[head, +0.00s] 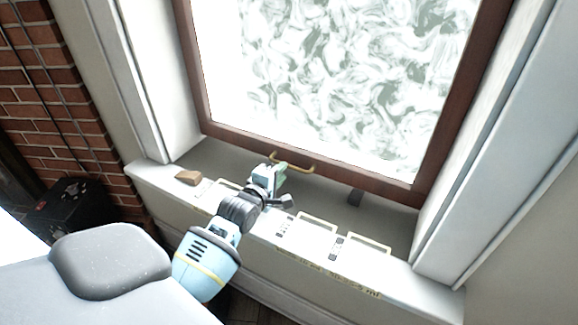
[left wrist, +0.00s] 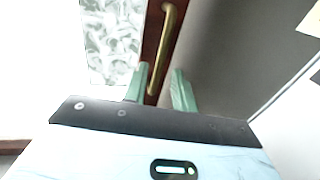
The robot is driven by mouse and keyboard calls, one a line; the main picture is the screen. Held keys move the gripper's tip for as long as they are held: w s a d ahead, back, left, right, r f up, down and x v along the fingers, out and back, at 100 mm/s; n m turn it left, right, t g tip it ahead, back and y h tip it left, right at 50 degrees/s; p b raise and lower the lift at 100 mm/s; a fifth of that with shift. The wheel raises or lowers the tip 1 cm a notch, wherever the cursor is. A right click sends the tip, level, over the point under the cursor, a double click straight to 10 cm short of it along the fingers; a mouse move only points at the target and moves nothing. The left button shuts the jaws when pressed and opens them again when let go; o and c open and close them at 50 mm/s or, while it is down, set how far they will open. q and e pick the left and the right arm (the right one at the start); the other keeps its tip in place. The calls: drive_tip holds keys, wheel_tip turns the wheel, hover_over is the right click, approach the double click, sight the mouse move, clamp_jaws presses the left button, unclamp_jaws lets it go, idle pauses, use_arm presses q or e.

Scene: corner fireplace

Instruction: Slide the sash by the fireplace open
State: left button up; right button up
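The sash (head: 345,172) is a dark reddish-brown frame around a patterned, frosted pane (head: 340,75). Its bottom rail stands just behind the grey inner sill. A brass bar handle (head: 300,168) is fixed low on this rail; it also shows in the left wrist view (left wrist: 166,45). My left gripper (head: 280,169) is at the handle's left end. In the left wrist view its two green fingers (left wrist: 160,88) are apart, with the near end of the handle showing between them. I cannot tell whether they touch it. My right gripper is in neither view.
The white ledge (head: 405,274) carries several pale framed cards (head: 318,225). A brown block (head: 187,177) lies at its left and a small dark block (head: 355,197) under the rail. White side casings (head: 500,150) flank the window; brick wall (head: 40,105) is at left.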

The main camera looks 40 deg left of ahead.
use_arm(q)
drive_tip(key=shift+b+x, duration=0.35)
drive_tip(key=shift+x, duration=2.35)
clamp_jaws()
